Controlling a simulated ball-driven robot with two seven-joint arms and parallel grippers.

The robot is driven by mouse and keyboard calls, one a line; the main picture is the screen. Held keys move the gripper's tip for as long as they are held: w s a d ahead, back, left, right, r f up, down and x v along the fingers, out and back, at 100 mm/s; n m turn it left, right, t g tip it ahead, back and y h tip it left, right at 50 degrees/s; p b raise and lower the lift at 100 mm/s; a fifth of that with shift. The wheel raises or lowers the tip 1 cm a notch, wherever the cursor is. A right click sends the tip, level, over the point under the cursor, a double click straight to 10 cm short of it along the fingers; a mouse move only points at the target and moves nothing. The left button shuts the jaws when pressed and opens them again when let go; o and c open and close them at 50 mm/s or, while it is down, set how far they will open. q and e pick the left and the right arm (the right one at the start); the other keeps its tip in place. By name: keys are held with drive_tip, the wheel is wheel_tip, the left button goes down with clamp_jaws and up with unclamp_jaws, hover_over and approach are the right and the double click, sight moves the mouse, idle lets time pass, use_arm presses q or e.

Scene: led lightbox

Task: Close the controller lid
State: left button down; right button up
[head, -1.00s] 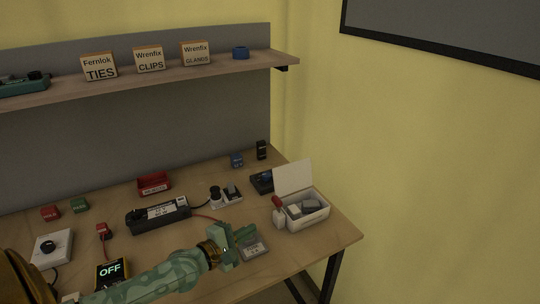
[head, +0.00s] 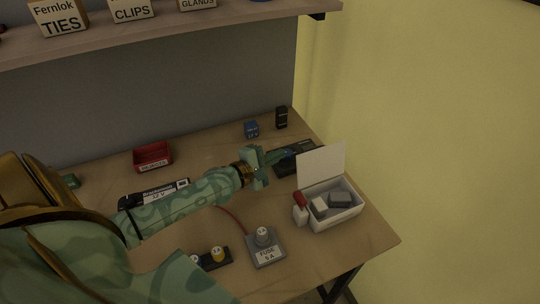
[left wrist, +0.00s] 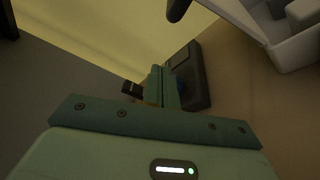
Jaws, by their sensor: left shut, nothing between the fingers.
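A dark, flat device (head: 297,152) lies on the table behind the white box, and I cannot tell whether it is the controller or how its lid stands. It also shows in the left wrist view (left wrist: 192,88). An open white box (head: 335,214) at the right has its white lid (head: 321,169) standing up at its back edge, with grey and white blocks inside. My left gripper (head: 280,157) is shut and empty at the left side of the dark device, covering part of it; contact is unclear. My right gripper is out of view.
A red-topped white bottle (head: 300,211) stands at the white box's left. A blue block (head: 251,129) and a black block (head: 281,117) stand behind. A red tray (head: 153,157) is farther left.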

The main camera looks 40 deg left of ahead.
sight(317, 161)
use_arm(q)
drive_tip(key=b+x, duration=0.1)
drive_tip(key=x, duration=0.4)
drive_tip(key=shift+w+d+f, duration=0.15)
drive_tip(key=shift+w, duration=0.2)
drive_tip(key=s+d+r+p, duration=0.1)
drive_tip(key=s+d+p, duration=0.1)
drive_tip(key=shift+s+d+r+p, duration=0.1)
drive_tip(key=shift+d+r+p, duration=0.25)
drive_tip(key=shift+d+r, duration=0.05)
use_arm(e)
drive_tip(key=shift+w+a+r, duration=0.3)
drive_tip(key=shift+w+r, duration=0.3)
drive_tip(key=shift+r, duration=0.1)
